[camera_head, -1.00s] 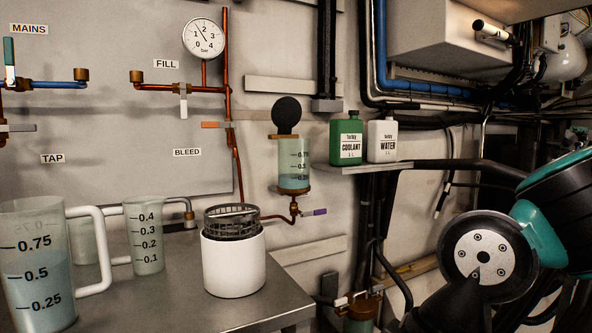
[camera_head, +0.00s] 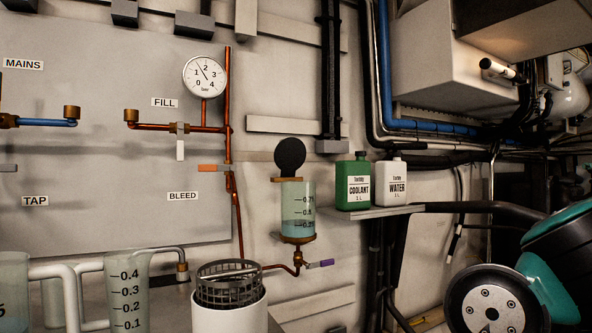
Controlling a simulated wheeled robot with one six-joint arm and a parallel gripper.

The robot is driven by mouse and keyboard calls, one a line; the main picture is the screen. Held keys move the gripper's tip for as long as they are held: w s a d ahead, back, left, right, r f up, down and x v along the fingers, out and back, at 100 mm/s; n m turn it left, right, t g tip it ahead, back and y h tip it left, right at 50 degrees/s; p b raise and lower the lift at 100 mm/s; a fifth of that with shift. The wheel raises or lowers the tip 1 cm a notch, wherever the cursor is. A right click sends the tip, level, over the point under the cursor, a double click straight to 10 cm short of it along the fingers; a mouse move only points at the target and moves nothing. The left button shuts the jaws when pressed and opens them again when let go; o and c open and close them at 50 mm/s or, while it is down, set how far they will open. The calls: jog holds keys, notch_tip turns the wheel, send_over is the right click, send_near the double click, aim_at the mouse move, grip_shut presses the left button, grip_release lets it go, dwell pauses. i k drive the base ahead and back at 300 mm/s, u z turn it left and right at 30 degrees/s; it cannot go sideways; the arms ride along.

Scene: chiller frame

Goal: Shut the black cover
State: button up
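The black cover (camera_head: 290,157) is a round disc standing upright, tipped open above the top rim of a clear graduated vessel (camera_head: 298,208). The vessel hangs on the wall at the middle of the view, with brass-coloured fittings at top and bottom and pale liquid inside. My arm shows at the lower right, well to the right of the cover and apart from it. The gripper's fingers are outside the frame, so I cannot see what they hold.
A shelf (camera_head: 372,212) right of the vessel carries a green coolant bottle (camera_head: 353,184) and a white water bottle (camera_head: 391,183). A purple-handled valve (camera_head: 320,263) sits below the vessel. A white canister with a mesh basket (camera_head: 229,287) and a measuring jug (camera_head: 127,292) stand at the lower left.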

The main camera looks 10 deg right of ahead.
aim_at(290, 154)
jog(key=z, duration=0.5)
jog(key=k, duration=1.2)
jog(key=z, duration=0.8)
jog(key=i, duration=1.55)
jog(key=u, duration=1.05)
jog(key=i, duration=0.65)
jog(key=u, duration=0.75)
